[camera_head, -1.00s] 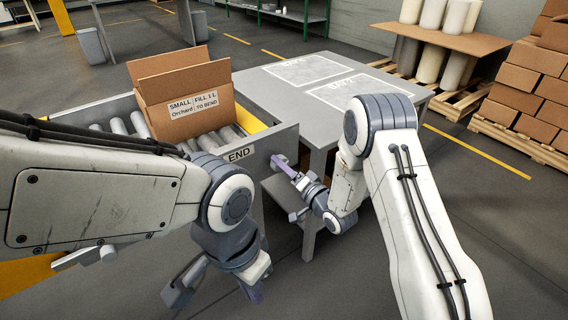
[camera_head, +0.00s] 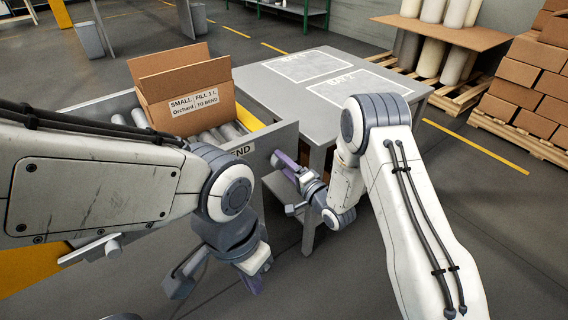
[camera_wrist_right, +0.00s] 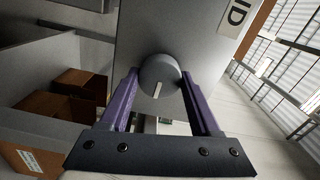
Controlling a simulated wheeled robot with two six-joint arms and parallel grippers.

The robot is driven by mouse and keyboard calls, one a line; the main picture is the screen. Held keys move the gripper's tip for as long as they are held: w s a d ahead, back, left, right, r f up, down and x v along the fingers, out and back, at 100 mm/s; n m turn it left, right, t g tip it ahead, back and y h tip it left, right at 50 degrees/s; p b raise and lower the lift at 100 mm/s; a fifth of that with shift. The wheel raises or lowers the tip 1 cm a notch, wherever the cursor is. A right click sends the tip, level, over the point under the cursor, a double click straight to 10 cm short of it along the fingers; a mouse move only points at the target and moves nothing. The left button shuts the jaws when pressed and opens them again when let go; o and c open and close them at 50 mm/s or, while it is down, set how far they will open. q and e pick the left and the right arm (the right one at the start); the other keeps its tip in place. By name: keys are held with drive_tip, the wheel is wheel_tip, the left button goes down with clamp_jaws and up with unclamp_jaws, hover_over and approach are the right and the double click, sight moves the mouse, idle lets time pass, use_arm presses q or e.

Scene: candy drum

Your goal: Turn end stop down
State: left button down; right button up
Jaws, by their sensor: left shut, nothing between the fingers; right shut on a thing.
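The end stop knob (camera_wrist_right: 159,78) is a round grey knob with a short white mark, on the grey end plate (camera_wrist_right: 130,35) of the roller conveyor. Part of the END label (camera_wrist_right: 236,14) shows beside it. My right gripper (camera_wrist_right: 160,88) has its purple fingers on both sides of the knob and is shut on it. In the head view this gripper (camera_head: 284,162) is at the plate, right of the END label (camera_head: 241,150), and largely hides the knob. My left gripper (camera_head: 256,286) is shut and empty, low in front of the conveyor and apart from it.
An open cardboard box (camera_head: 190,104) stands on the conveyor rollers (camera_head: 130,121). A grey table (camera_head: 330,90) with marked white areas adjoins the conveyor's right side. Stacked cartons (camera_head: 530,95) and rolls (camera_head: 432,60) stand on pallets behind.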

drive_tip(key=shift+d, duration=0.2)
drive_tip(key=o, duration=1.4)
drive_tip(key=shift+a, duration=0.1)
drive_tip(key=p+v, duration=0.1)
drive_tip(key=v, duration=0.9)
drive_tip(key=shift+s, duration=0.15)
